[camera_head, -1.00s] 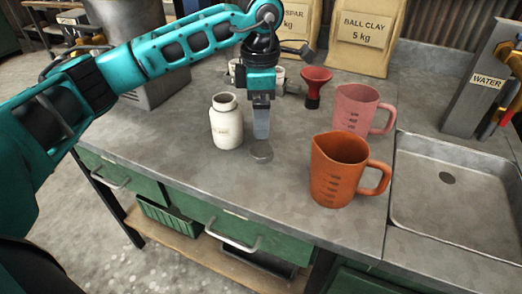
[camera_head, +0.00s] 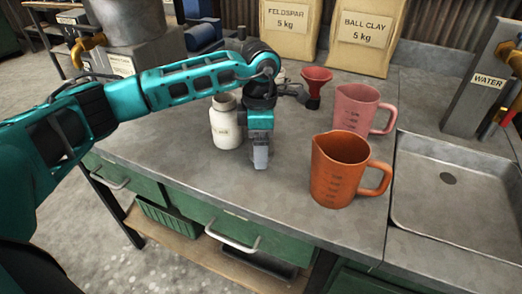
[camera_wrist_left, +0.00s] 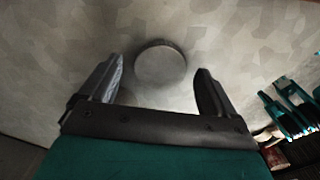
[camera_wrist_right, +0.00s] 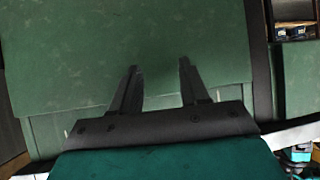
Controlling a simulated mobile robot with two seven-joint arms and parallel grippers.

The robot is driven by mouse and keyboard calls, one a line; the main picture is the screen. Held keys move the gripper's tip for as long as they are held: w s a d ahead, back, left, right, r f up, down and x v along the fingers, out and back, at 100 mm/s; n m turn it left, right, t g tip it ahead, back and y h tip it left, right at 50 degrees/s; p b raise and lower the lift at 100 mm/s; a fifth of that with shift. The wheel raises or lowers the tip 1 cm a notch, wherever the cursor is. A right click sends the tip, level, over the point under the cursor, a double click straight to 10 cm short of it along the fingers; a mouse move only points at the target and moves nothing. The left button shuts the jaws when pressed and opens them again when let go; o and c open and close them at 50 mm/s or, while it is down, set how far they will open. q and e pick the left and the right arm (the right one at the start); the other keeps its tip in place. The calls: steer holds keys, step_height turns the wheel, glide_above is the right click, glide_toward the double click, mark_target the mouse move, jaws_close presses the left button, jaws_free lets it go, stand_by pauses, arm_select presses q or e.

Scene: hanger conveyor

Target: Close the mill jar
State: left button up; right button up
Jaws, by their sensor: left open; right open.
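The white mill jar (camera_head: 226,128) stands upright on the bench with its mouth open. A round grey lid (camera_wrist_left: 160,64) lies flat on the bench in the left wrist view. In the head view my left gripper hides it. My left gripper (camera_head: 261,160) points down just right of the jar, low over the bench. In the left wrist view its fingers are apart, with the lid beyond and between the tips, untouched. My right gripper (camera_wrist_right: 158,65) is open and empty, facing a plain green drawer front or panel (camera_wrist_right: 110,45). It is outside the head view.
An orange jug (camera_head: 341,172) and a pink jug (camera_head: 358,108) stand to the right, with a red funnel (camera_head: 315,84) behind. A sink (camera_head: 460,190) is at the far right. Clay bags (camera_head: 362,40) stand at the back. The bench front is clear.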

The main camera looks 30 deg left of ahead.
arm_select(q)
steer(key=shift+f, duration=0.25)
steer(key=shift+c, duration=0.2)
steer(key=c, duration=1.2)
steer(key=shift+r, duration=0.2)
step_height(320, 180, up, 20)
steer(key=shift+f+p, duration=0.15)
steer(key=shift+p, duration=0.6)
